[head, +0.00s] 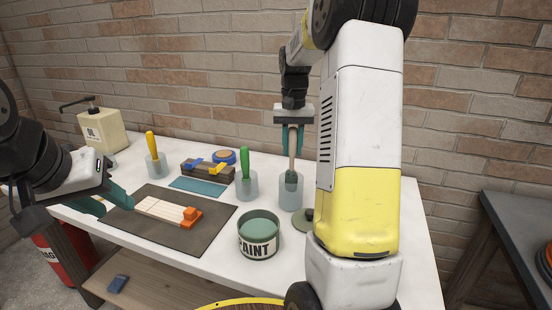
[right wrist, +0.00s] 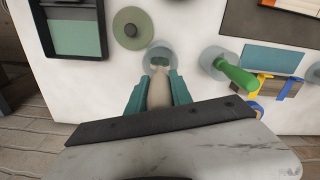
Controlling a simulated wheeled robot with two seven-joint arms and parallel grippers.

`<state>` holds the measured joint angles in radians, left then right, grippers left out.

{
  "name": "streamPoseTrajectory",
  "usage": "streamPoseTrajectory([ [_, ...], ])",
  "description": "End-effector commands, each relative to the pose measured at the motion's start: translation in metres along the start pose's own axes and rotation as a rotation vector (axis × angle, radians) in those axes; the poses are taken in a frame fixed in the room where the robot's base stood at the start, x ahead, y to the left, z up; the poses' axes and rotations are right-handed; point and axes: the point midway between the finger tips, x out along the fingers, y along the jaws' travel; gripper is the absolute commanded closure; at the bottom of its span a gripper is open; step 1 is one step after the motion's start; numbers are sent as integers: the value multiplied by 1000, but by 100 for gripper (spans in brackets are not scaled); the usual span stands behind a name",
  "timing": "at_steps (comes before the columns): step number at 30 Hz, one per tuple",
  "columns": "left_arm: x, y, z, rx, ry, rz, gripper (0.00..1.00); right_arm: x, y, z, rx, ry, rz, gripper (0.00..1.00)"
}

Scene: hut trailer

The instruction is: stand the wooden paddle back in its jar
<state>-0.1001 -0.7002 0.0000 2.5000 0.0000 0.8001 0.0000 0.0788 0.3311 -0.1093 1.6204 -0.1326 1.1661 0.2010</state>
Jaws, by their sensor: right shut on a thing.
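The wooden paddle (head: 292,152) is upright, with its dark lower end appearing inside the rim of a clear bluish jar (head: 291,199). I cannot tell whether it touches the bottom. My right gripper (head: 292,138) is shut on the paddle's upper part, above the jar. In the right wrist view, the gripper's teal fingers (right wrist: 158,92) flank the pale paddle (right wrist: 158,88), whose tip lies over the jar (right wrist: 161,53). My left gripper (head: 106,203) is at the left, near the dark mat's edge, its teal fingers apart and empty.
A paint can (head: 258,246) stands front left of the jar. Jars with a green-handled tool (head: 245,165) and a yellow-handled tool (head: 151,143) stand further left. A dark mat (head: 205,236) holds pale strips and an orange block. A pump bottle (head: 102,131) stands at the back left.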

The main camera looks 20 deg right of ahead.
Motion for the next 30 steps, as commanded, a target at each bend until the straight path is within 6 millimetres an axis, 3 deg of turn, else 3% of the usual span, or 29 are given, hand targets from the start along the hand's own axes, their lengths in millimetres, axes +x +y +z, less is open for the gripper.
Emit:
streamPoseTrajectory([
  [12, 0, 0, 0, 0, 0, 0, 64, 44, 0, 0, 1, -2, 0, 100],
  [23, 0, 0, 0, 0, 0, 0, 64, 48, 0, 0, 0, 0, 0, 100],
  [24, 0, 0, 0, 0, 0, 0, 64, 48, 0, 0, 0, 0, 0, 70],
  [27, 0, 0, 0, 0, 0, 0, 64, 48, 0, 0, 0, 0, 0, 52],
  [30, 0, 0, 0, 0, 0, 0, 64, 48, 0, 0, 0, 0, 0, 52],
])
